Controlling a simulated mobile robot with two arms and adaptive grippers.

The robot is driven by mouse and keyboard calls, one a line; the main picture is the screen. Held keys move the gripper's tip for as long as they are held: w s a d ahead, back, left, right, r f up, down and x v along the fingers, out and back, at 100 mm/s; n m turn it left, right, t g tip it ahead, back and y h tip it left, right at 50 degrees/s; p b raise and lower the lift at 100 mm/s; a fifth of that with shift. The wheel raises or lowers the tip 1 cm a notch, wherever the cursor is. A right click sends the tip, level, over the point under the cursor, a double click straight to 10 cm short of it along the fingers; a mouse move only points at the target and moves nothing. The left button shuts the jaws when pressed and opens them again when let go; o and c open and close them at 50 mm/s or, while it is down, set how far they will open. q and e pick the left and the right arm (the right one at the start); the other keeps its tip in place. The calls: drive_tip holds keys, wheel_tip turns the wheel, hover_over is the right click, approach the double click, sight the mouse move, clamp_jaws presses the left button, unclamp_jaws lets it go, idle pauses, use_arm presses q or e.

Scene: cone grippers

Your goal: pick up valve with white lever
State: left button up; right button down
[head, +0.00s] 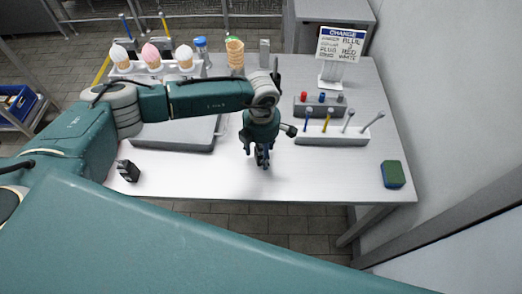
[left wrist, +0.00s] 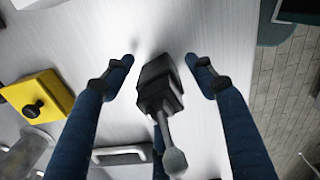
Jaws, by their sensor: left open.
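The valve (left wrist: 158,88), a black block with a pale grey-white lever ending in a round knob (left wrist: 174,160), shows in the left wrist view. It lies between the spread fingers of my left gripper (left wrist: 160,72), with a gap on both sides. In the head view my left gripper (head: 262,162) points down, low over the table near its front edge; the arm and fingers mostly hide the valve there. My right gripper is not in view.
A grey rack with upright rods (head: 332,138) and another with coloured caps (head: 320,106) stand right of the gripper. A yellow block with a black knob (left wrist: 42,92) is nearby. A green-blue sponge (head: 393,174) lies far right.

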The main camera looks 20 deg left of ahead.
use_arm(q)
clamp_jaws()
idle(0.3)
